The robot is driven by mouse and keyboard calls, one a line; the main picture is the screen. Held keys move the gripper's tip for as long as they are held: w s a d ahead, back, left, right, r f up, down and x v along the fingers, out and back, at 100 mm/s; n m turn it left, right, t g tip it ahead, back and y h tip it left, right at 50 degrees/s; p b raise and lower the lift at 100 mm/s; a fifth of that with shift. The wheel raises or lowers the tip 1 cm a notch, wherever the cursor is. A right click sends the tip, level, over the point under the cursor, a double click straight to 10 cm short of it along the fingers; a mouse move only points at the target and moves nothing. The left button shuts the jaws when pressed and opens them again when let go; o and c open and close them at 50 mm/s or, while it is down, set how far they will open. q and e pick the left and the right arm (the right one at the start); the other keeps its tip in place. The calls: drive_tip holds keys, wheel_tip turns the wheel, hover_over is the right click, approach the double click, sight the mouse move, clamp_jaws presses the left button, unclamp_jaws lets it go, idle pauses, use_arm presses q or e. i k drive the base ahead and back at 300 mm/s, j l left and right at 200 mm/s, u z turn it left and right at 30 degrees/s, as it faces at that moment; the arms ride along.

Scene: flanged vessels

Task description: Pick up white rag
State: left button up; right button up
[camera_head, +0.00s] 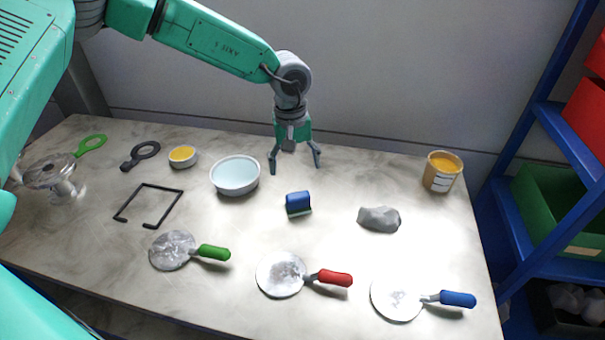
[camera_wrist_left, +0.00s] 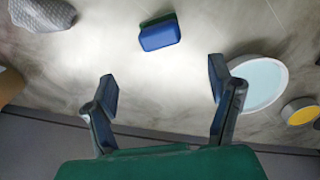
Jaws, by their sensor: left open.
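The rag (camera_head: 379,219) is a crumpled grey-white lump on the right half of the table. In the left wrist view the rag (camera_wrist_left: 42,13) shows at the top left corner, partly cut off. My left gripper (camera_head: 295,168) is open and empty, pointing down above the back of the table, to the left of the rag and behind it. Its two spread fingers (camera_wrist_left: 163,95) frame bare table in the left wrist view. My right gripper is not in view.
A blue sponge (camera_head: 298,204) lies between gripper and rag. A bowl of pale liquid (camera_head: 235,175) stands left, a yellow tub (camera_head: 441,171) at the back right. Round trowels with green (camera_head: 213,252), red (camera_head: 335,278) and blue (camera_head: 457,299) handles lie in front. Blue shelving (camera_head: 545,240) stands right.

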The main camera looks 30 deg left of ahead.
sight(384, 218)
drive_tip(key=k, duration=1.5)
